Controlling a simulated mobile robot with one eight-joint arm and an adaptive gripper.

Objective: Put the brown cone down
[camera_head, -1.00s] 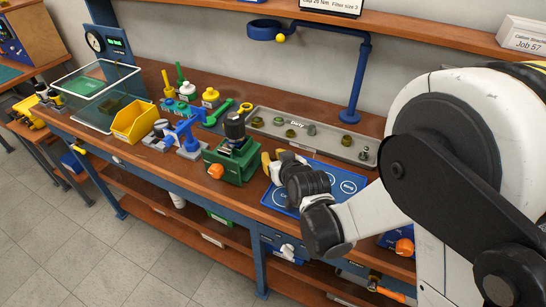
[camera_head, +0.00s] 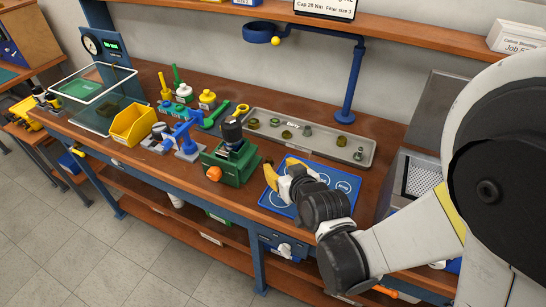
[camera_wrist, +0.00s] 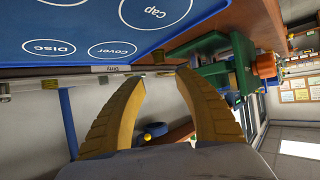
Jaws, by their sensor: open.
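My gripper (camera_head: 276,172) is over the left part of the blue mat (camera_head: 340,183), just right of the green fixture. In the wrist view its two yellow fingers (camera_wrist: 157,80) are spread apart, with no held object visible between them. The blue mat (camera_wrist: 95,30) shows there with circles marked Cap, Disc and Cover. I cannot clearly identify a brown cone in either view. Part of the mat is hidden behind my gripper and wrist in the head view.
The green fixture (camera_head: 235,165) with a black top and orange knob stands close left of my gripper. Behind lies the grey tray marked Dirty (camera_head: 320,150), holding several small olive parts. A yellow bin (camera_head: 132,124) and a blue stand (camera_head: 352,85) are also on the bench.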

